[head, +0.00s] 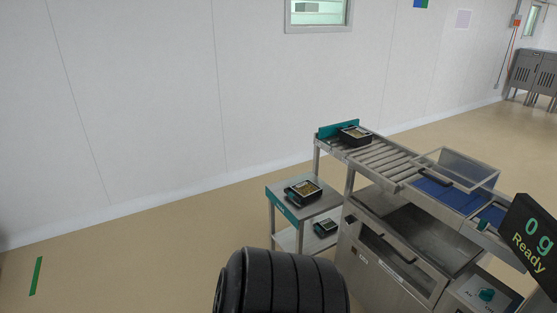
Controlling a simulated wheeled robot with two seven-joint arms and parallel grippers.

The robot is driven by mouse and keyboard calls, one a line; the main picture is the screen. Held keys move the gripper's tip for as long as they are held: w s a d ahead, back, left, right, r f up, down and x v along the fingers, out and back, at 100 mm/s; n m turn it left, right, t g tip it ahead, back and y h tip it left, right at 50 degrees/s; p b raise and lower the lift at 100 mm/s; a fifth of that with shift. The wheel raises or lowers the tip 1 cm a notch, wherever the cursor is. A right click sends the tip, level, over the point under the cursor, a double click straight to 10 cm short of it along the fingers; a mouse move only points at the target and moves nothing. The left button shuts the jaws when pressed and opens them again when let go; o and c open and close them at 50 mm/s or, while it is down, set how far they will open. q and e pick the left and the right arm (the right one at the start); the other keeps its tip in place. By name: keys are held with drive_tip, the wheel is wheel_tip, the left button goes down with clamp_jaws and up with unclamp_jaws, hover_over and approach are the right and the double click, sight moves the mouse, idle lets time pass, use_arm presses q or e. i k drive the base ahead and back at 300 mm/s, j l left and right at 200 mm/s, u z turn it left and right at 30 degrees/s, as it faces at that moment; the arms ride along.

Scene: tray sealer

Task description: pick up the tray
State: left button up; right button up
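Three dark trays are in the head view. A second tray (308,201), also with yellowish contents, is on top of a small side stand (318,208) left of the machine. A smaller-looking dark tray-like item (326,233) is on the stand's lower shelf; its contents are hard to make out. Neither of my grippers is in view.
The steel sealing machine (402,222) stands at the right, with a clear cover (468,166) and blue belt (442,194). A display (531,236) reads "0 g Ready". The floor at the left is open, with a green strip (36,276). A white wall is behind.

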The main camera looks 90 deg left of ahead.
sight(304, 191)
drive_tip(key=u, duration=2.6)
drive_tip(key=i+j+z, duration=0.2)
drive_tip(key=i+j, duration=0.6)
drive_tip(key=i, duration=0.1)
